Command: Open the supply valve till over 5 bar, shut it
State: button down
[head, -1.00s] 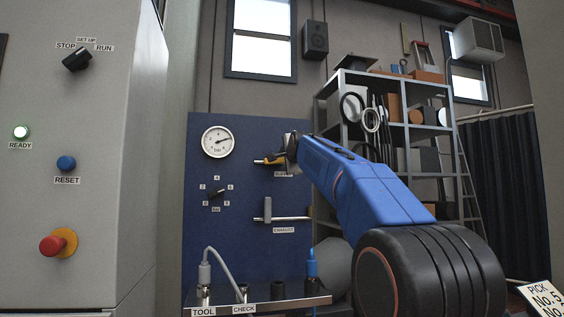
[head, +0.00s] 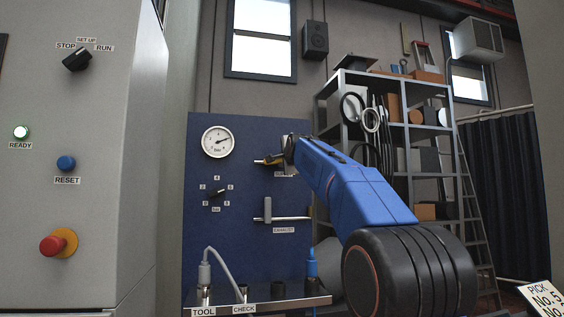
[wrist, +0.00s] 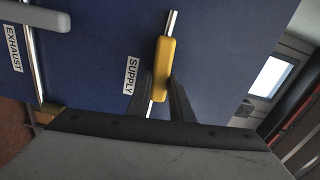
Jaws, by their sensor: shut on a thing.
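The yellow supply valve handle (wrist: 163,68) lies in line with its pipe (wrist: 172,22) in the wrist view, above the SUPPLY label (head: 283,174) in the head view. My gripper (wrist: 164,88) is shut on this handle, one dark finger on each side. In the head view my gripper (head: 283,158) hides part of the handle and pipe. The round white pressure gauge (head: 218,142) is at the upper left of the blue panel. Its needle points right and slightly up; the figures are too small to read surely.
The grey exhaust handle (head: 267,209) sits below, crosswise to its pipe. A selector knob (head: 216,193) is left of it. A shelf (head: 318,302) with hose fittings runs along the panel's bottom. A grey cabinet (head: 110,230) stands at the left, metal racking (head: 345,100) at the right.

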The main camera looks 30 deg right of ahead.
jog(key=shift+r, duration=0.1)
jog(key=r+n, duration=0.1)
jog(key=n, duration=0.2)
jog(key=a+r+n, duration=0.1)
jog(key=n, duration=0.2)
jog(key=a+r+n, duration=0.1)
jog(key=n, duration=0.2)
jog(key=shift+w+r+n, duration=0.2)
jog(key=shift+w+n, duration=0.15)
jog(key=shift+n, duration=0.05)
jog(key=n, duration=0.1)
jog(key=a+n, duration=0.1)
jog(key=shift+w+r+n, duration=0.15)
jog(key=shift+r+n, duration=0.1)
jog(key=shift+n, duration=0.05)
jog(key=shift+w+a+r+n, duration=0.15)
jog(key=shift+a+n, duration=0.3)
jog(key=shift+n, duration=0.65)
jog(key=shift+w+a+n, duration=0.1)
jog(key=shift+a+n, duration=0.35)
jog(key=shift+n, duration=0.65)
